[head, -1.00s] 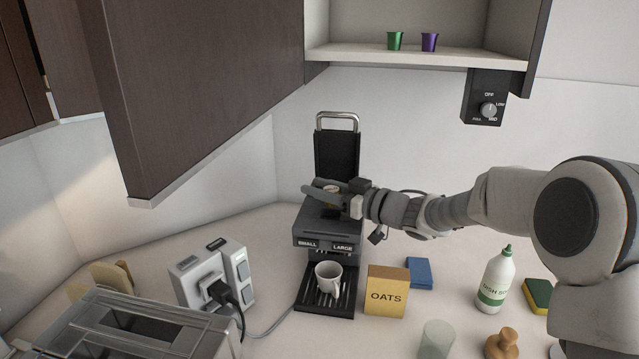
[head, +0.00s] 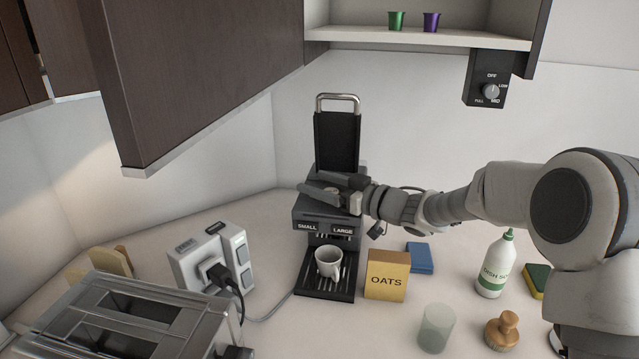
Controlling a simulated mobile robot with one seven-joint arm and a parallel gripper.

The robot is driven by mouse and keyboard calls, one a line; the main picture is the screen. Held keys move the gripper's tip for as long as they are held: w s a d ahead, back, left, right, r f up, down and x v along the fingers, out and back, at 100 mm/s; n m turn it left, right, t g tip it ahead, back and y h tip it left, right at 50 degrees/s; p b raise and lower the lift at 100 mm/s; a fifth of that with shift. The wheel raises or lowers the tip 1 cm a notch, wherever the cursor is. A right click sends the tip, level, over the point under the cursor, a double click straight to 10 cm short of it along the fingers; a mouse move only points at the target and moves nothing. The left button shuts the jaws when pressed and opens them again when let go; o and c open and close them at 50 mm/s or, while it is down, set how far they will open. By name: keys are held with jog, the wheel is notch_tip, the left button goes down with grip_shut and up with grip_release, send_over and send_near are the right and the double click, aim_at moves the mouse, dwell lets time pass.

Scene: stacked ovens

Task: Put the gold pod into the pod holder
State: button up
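The coffee machine (head: 322,216) stands on the counter with its black lid (head: 337,140) and metal handle raised upright. My gripper (head: 328,186) reaches in from the right and is low over the top of the machine, where the pod holder would be; its fingers and hand hide that opening. A small pale gold-brown patch (head: 332,190) shows between the fingers and looks like the gold pod. Whether the fingers still touch it, or how deep it sits, I cannot tell.
A white cup (head: 328,264) stands on the drip tray. An oats box (head: 387,276), blue sponge (head: 420,257) and dish soap bottle (head: 495,264) stand to the right. A socket box (head: 212,262) and toaster (head: 150,318) are left. Green (head: 396,20) and purple (head: 431,22) pods sit on the shelf above.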

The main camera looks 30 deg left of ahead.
jog(key=shift+d, duration=0.1)
jog(key=s+d, duration=0.2)
jog(key=d, duration=1.5)
jog(key=shift+s+r, duration=0.3)
jog(key=shift+r, duration=0.15)
jog(key=shift+w, duration=0.1)
